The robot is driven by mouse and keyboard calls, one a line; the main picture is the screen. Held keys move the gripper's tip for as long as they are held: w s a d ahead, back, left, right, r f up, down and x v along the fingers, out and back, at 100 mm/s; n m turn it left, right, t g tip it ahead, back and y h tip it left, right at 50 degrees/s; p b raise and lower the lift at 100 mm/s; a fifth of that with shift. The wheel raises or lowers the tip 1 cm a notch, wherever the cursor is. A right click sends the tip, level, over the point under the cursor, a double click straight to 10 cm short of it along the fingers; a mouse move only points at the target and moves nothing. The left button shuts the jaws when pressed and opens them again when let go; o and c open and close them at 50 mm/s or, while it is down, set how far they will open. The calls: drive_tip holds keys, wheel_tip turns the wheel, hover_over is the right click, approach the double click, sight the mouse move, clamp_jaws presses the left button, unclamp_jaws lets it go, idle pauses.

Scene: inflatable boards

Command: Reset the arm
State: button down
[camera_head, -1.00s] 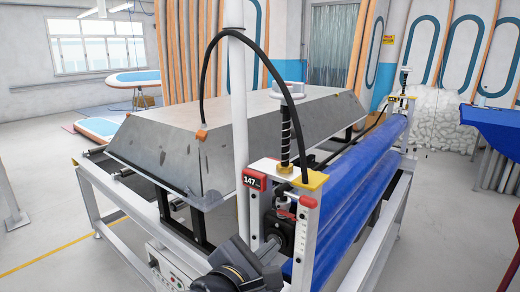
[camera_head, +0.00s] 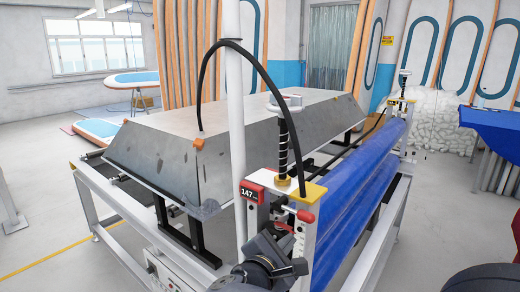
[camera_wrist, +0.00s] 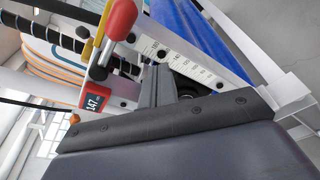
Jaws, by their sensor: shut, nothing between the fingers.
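My arm shows at the bottom centre of the head view, a dark jointed link in front of the roller machine's end post (camera_head: 306,232). My gripper (camera_wrist: 158,84) shows in the wrist view as a grey pair of fingers, closed together and empty, rising from a dark bar. Behind the fingers is the machine's end, with a white scale strip (camera_wrist: 185,62), a red-capped lever (camera_wrist: 121,20) and a red display reading 147 (camera_wrist: 94,104). I cannot tell how much gap lies between the fingers and the machine.
A grey metal trough-shaped block (camera_head: 165,158) lies on a white frame at the left. Blue rollers (camera_head: 350,200) run back to the right. A white pole (camera_head: 236,110) and black hose (camera_head: 204,75) stand close ahead. Open floor (camera_head: 40,225) lies at far left.

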drive_tip(key=w+a+f+m+t+b, duration=0.2)
drive_tip(key=w+a+m+b, duration=0.2)
drive_tip(key=m, duration=0.4)
drive_tip(key=shift+w+a+m+t, duration=0.3)
drive_tip(key=shift+w+a+m, duration=0.1)
drive_tip(key=shift+a, duration=0.35)
drive_tip(key=shift+d, duration=0.1)
